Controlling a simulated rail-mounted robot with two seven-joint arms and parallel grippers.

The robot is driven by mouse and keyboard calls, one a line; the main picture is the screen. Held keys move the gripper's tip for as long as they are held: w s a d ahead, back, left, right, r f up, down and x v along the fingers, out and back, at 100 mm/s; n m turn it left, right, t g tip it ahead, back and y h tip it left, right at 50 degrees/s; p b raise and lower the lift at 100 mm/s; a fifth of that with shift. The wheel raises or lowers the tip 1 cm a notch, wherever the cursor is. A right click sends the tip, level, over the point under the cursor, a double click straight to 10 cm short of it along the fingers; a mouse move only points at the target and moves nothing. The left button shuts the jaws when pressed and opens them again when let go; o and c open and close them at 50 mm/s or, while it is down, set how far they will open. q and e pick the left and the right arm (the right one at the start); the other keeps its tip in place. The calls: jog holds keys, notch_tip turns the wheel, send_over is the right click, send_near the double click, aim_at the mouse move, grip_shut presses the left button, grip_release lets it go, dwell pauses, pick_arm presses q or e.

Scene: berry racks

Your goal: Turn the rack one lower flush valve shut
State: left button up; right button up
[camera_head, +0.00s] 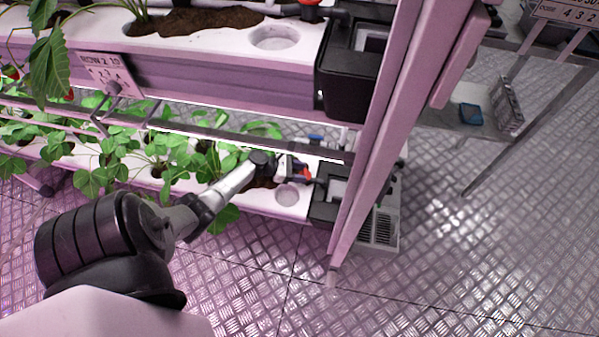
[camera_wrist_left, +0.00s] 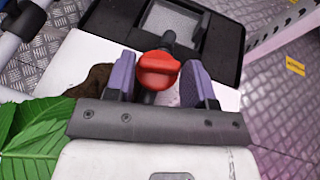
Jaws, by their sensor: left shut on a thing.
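The lower flush valve has a red handle (camera_wrist_left: 157,70) on a dark pipe beside the black end box (camera_wrist_left: 190,30). In the head view a small red part of the valve (camera_head: 306,174) shows at the right end of the lower white trough (camera_head: 262,203). The valve's stem is partly hidden behind the handle. My right gripper is in neither view.
Leafy plants (camera_head: 160,150) fill the lower trough to the left. A rack post (camera_head: 385,120) stands just right of the valve. Open metal floor (camera_head: 480,250) lies to the right.

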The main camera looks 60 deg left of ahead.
pick_arm(q)
jog(key=o, duration=0.9)
jog(key=shift+s+a+r+p, duration=0.15)
jog(key=shift+s+r+p, duration=0.05)
jog(key=shift+s+p, duration=0.1)
jog(key=shift+p+v, duration=2.5)
jog(key=shift+v, duration=4)
jog(key=shift+c, duration=0.3)
